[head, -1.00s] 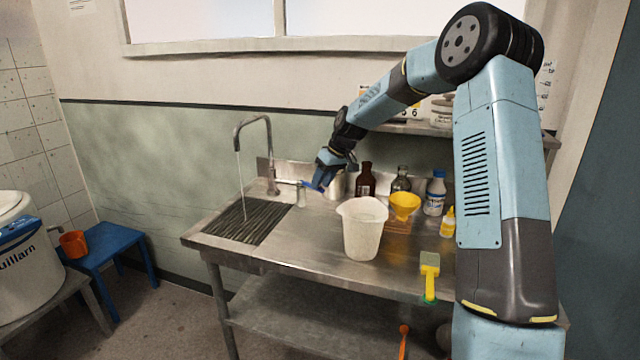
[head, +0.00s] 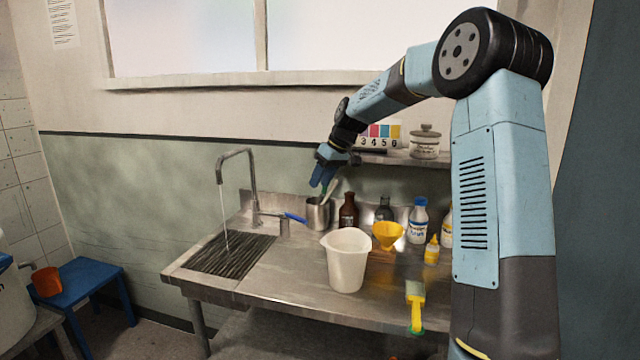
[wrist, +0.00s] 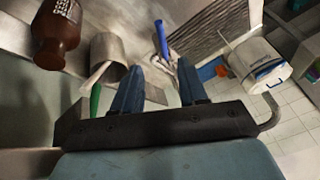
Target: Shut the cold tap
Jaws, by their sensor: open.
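The steel tap (head: 253,180) has a tall curved spout, and a thin stream of water (head: 224,215) falls from it onto the ribbed drain area. Its blue lever (head: 294,217) points right from the tap's base; it also shows in the wrist view (wrist: 161,38), just beyond my fingertips. My gripper (head: 321,184) is open and empty, above and to the right of the lever, over a metal cup. In the wrist view my gripper (wrist: 159,68) has its two blue fingers spread, with steel counter between them and the lever apart from them.
The metal cup (head: 316,214) holding utensils stands close right of the lever. A brown bottle (head: 348,211), other bottles and a yellow funnel (head: 387,235) stand further right. A white jug (head: 346,268) is in front. The shelf (head: 400,160) is behind my gripper.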

